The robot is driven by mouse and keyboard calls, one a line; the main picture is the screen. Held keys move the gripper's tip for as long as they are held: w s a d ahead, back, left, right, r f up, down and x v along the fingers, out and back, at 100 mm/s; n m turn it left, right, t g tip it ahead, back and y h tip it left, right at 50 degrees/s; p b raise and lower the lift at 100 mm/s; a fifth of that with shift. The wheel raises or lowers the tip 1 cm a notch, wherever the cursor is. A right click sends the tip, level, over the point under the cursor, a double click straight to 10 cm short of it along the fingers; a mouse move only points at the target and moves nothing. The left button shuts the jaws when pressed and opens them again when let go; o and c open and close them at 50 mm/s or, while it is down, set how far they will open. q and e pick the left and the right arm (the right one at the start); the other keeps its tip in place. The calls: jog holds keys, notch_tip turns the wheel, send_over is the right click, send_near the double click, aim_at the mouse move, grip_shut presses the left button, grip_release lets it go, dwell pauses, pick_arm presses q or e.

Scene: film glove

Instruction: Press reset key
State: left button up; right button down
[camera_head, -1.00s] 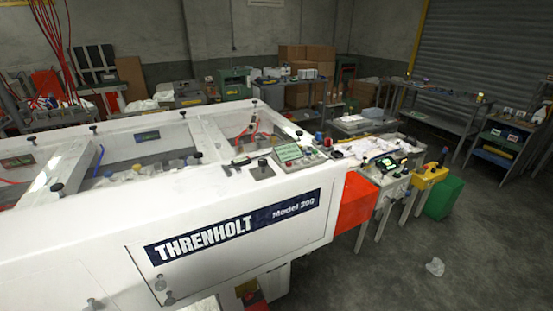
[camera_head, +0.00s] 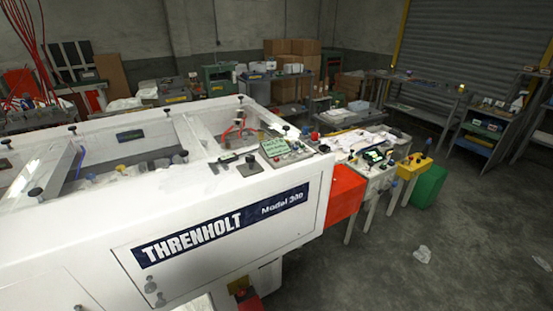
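A small control panel (camera_head: 287,150) with a pale green display (camera_head: 274,147) sits on the top right corner of the white THRENHOLT Model 300 machine (camera_head: 90,225). A red knob (camera_head: 315,136) stands at the panel's right side. A black knob on a dark square plate (camera_head: 250,166) is just left of the panel. The panel's keys are too small to read, so I cannot tell which one is the reset key. Neither of my grippers shows in the head view.
A red-orange box (camera_head: 344,194) hangs at the machine's right end. Beyond it are a cluttered bench (camera_head: 365,144), a yellow box (camera_head: 414,167) and a green bin (camera_head: 429,186). Shelves stand along the shutter.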

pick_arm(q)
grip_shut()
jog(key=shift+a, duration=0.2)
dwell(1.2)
